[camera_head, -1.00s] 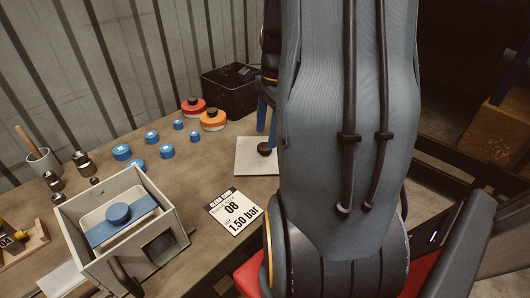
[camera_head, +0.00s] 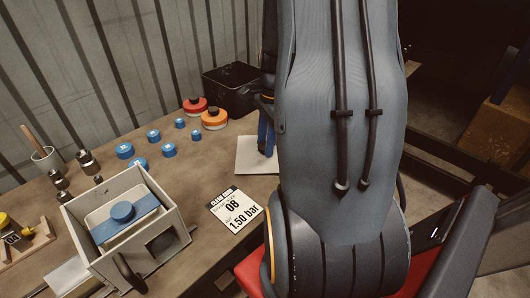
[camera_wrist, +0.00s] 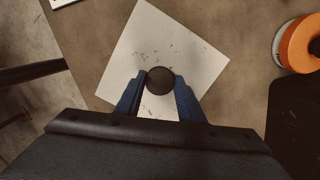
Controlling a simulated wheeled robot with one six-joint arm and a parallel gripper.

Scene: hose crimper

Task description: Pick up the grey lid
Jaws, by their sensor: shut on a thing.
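The grey lid (camera_head: 252,160) is a pale, flat square plate lying on the workbench, and the wrist view shows it from above (camera_wrist: 190,48) with small dark flecks on it. A round dark knob (camera_wrist: 160,80) stands at its middle. My gripper (camera_wrist: 160,82) has its two blue fingers on either side of the knob and is shut on it. In the head view my gripper (camera_head: 266,138) is partly hidden behind my arm, which also covers the right part of the lid and the knob. I see no gap opening under the lid.
A black bin (camera_head: 231,88) and red (camera_head: 195,106) and orange (camera_head: 214,119) round pieces stand behind the lid. A pressure card (camera_head: 236,211) lies in front. An open grey box (camera_head: 172,215) with a blue-knobbed part, several blue caps and metal fittings are on the left.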

